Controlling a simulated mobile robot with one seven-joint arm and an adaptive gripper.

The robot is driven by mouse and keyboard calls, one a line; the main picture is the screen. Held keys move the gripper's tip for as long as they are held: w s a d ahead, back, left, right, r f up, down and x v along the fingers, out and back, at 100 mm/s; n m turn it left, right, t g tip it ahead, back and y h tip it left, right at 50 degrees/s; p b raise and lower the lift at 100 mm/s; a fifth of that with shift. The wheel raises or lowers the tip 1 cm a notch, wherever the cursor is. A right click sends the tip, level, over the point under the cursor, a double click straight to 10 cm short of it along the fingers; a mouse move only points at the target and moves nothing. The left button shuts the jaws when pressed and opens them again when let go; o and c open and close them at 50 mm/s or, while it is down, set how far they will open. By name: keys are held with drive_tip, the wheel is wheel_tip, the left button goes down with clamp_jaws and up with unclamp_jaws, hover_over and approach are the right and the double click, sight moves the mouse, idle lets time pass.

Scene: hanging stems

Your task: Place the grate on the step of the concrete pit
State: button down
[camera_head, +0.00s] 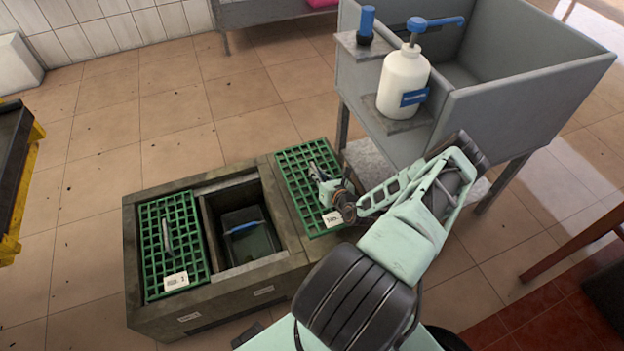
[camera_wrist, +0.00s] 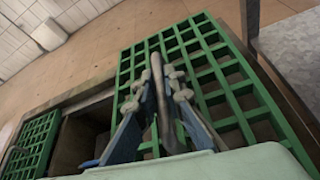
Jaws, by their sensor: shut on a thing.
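The concrete pit (camera_head: 152,321) is a low grey-brown box on the tiled floor. A green grate with a handle and a white label (camera_head: 154,246) covers its left part. Its middle part is an open hole with a ledge and a dark bin with a blue handle (camera_head: 242,229) inside. A second green grate (camera_head: 291,165) is at the pit's right end; it also shows in the wrist view (camera_wrist: 231,82). My gripper (camera_wrist: 160,72) is shut on this grate's grey handle (camera_wrist: 158,88). I cannot tell whether the grate touches the pit top.
A grey sink (camera_head: 530,110) stands behind and right of the pit, with a white pump bottle (camera_head: 404,80) on its side shelf. A yellow-framed thing (camera_head: 18,185) is at the far left. The tiled floor behind the pit is clear.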

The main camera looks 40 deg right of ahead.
drive_tip(key=shift+w+d+f+b, duration=0.4)
drive_tip(key=shift+w+d+f, duration=0.2)
drive_tip(key=shift+d+f, duration=0.25)
wheel_tip(320, 180, down, 3)
drive_tip(key=shift+d+f+b, duration=0.1)
drive_tip(key=shift+f+b, duration=0.1)
drive_tip(key=shift+b, duration=0.45)
drive_tip(key=c, duration=2.4)
unclamp_jaws()
drive_tip(key=shift+f, duration=0.15)
drive_tip(key=o, duration=0.4)
